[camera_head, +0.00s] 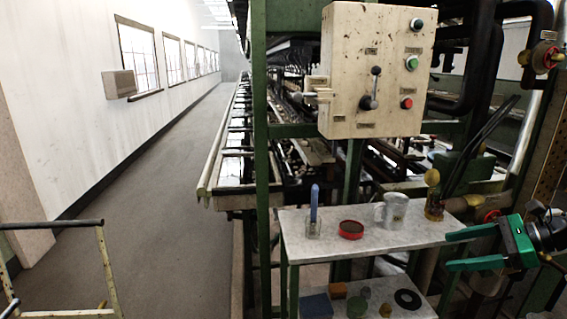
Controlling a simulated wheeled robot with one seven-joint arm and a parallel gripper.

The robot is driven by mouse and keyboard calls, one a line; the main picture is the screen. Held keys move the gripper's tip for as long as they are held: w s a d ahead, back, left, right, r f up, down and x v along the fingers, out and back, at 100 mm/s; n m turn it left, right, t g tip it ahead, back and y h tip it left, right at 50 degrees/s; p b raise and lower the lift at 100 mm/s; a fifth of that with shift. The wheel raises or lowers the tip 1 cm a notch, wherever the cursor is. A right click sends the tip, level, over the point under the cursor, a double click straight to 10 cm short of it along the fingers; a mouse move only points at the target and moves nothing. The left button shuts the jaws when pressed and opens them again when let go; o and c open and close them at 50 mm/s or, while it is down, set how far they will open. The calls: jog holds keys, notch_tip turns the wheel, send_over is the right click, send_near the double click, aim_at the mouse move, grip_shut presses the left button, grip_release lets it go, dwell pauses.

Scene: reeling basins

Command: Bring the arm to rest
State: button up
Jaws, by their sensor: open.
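My gripper (462,250) is at the right side of the head view. It has two green fingers pointing left, spread apart with nothing between them. The fingertips are at the right end of a small grey-topped table (345,250), in front of its edge in the picture. I cannot tell their exact distance from the table. Part of my arm shows behind the gripper at the right edge.
On the table stand a blue stick in a glass (314,210), a red tin (351,229), a grey mug (393,210) and a brass piece (434,205). Several small items lie on the lower shelf (335,310). A control box (372,70) hangs above.

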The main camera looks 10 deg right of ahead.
jog(key=s+a+f+n+g+h, duration=0.3)
jog(key=s+a+n+g+h, duration=0.2)
jog(key=a+n, duration=0.25)
jog(key=s+r+n+g+h, duration=0.2)
jog(key=s+n, duration=0.8)
jog(key=s, duration=0.5)
jog(key=shift+s+a+r+h, duration=0.4)
jog(key=shift+a+r+h, duration=0.1)
jog(key=shift+h, duration=0.5)
jog(key=shift+s+d, duration=0.15)
jog(key=shift+s, duration=0.15)
jog(key=shift+c, duration=0.2)
